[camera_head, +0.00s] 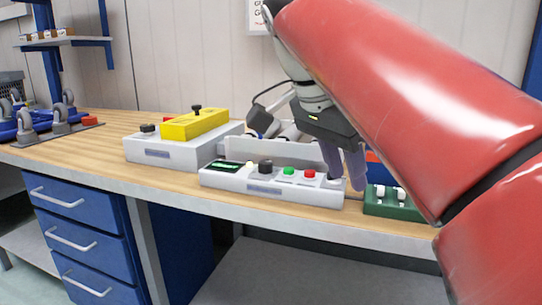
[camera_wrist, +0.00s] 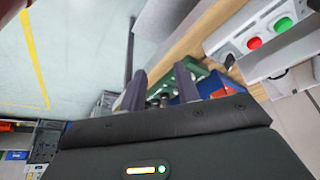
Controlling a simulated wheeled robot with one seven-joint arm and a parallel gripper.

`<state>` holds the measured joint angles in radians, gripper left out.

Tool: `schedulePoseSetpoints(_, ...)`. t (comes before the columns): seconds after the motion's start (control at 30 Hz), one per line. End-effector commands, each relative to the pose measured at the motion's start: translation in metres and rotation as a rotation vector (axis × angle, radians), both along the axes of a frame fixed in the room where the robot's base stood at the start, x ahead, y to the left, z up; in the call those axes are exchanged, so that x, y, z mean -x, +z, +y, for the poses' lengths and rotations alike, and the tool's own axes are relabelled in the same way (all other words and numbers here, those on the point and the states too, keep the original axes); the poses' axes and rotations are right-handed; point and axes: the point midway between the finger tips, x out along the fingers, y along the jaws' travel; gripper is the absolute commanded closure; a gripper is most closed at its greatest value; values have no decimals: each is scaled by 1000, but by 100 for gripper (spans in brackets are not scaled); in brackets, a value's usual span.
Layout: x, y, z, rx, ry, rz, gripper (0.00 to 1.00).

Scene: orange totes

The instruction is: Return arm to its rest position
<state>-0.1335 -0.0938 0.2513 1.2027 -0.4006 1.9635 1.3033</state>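My red arm (camera_head: 420,90) reaches across the right side of the head view and hides part of the bench. My gripper (camera_head: 345,170) points down by the right end of a grey control panel (camera_head: 262,184), close to a green block (camera_head: 392,207). I cannot tell whether a fingertip touches the panel. In the wrist view, the two dark fingers of my gripper (camera_wrist: 158,92) stand apart with nothing held between them. The green block (camera_wrist: 185,76) shows beyond them, partly hidden.
The panel carries a black knob, a green button (camera_head: 289,172) and a red button (camera_head: 310,174). A grey box with a yellow top (camera_head: 194,124) stands left of it. Blue drawers (camera_head: 78,215) sit below.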

Motion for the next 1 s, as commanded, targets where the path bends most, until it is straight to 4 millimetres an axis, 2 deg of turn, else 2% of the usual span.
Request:
schedulePoseSetpoints(0.37,8,-38,-11,8,224,29,68)
schedulePoseSetpoints(0.57,19,-79,-22,8,422,41,68)
schedulePoseSetpoints(0.67,30,-112,-30,5,560,39,68)
schedulePoseSetpoints(0.9,67,-216,-48,13,910,-24,68)
schedulePoseSetpoints(1.0,79,-248,-51,26,1002,-57,68)
